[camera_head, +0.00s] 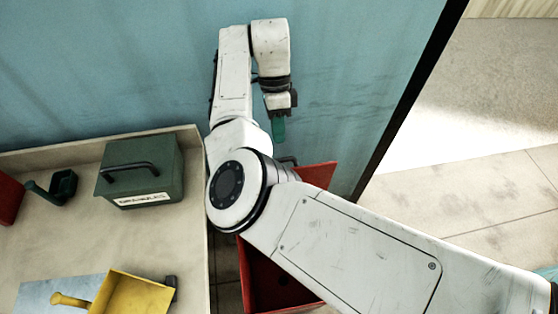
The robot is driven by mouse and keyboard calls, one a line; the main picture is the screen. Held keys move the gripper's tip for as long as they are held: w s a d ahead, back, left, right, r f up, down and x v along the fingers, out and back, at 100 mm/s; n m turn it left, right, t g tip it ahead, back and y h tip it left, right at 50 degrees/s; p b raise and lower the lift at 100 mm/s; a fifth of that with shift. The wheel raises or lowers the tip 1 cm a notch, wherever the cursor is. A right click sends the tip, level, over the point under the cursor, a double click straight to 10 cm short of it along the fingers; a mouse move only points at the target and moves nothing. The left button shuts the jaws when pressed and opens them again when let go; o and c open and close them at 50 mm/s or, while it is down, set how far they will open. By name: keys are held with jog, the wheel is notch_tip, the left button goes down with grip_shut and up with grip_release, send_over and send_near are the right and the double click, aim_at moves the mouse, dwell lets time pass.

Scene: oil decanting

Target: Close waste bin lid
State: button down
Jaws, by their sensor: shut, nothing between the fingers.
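The red waste bin (262,282) stands on the floor beside the worktop's right edge, at the bottom middle. Its dark red inside shows, so it is open. A red panel (319,175), apparently its raised lid, shows at the far side above my arm. A dark handle (288,160) is beside it. My arm hides the middle of the bin and much of the lid. My gripper (279,138), with green fingers, points down in front of the blue wall, above the panel in the picture. It is shut and empty; no contact with the lid shows.
A green lidded box (140,172), a dark green scoop (55,187), a yellow dustpan-like tool (132,294) and a red object (9,198) are on the beige worktop (60,240). A blue wall (110,65) stands behind. Open floor (490,190) lies at right, past a dark wall edge.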

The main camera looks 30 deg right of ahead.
jog(key=b+x, duration=0.1)
jog(key=x, duration=0.9)
jog(key=shift+a, duration=0.3)
